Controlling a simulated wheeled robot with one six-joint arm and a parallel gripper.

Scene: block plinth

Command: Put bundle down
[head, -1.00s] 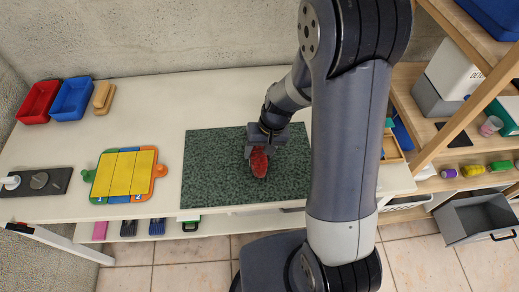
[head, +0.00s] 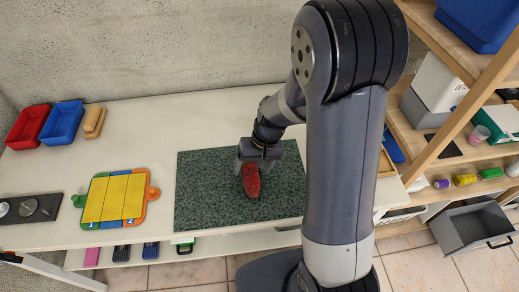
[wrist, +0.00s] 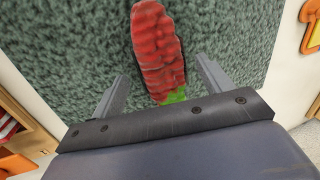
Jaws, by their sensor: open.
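The bundle is a long, lumpy red thing (head: 251,181) lying on the dark green speckled mat (head: 205,205). In the wrist view the red bundle (wrist: 158,45) shows a bright green patch at its near end. My gripper (head: 254,165) is open over the mat at the bundle's far end. In the wrist view my gripper's fingers (wrist: 161,70) stand apart, one on each side of the bundle's near end, with gaps on both sides. The bundle's top edge is partly hidden by my gripper in the head view.
A yellow board with coloured edges (head: 115,198) lies left of the mat on the white table (head: 160,130). Red (head: 28,127) and blue (head: 62,122) trays stand at the back left. A wooden shelf (head: 440,150) is on the right. The mat around the bundle is clear.

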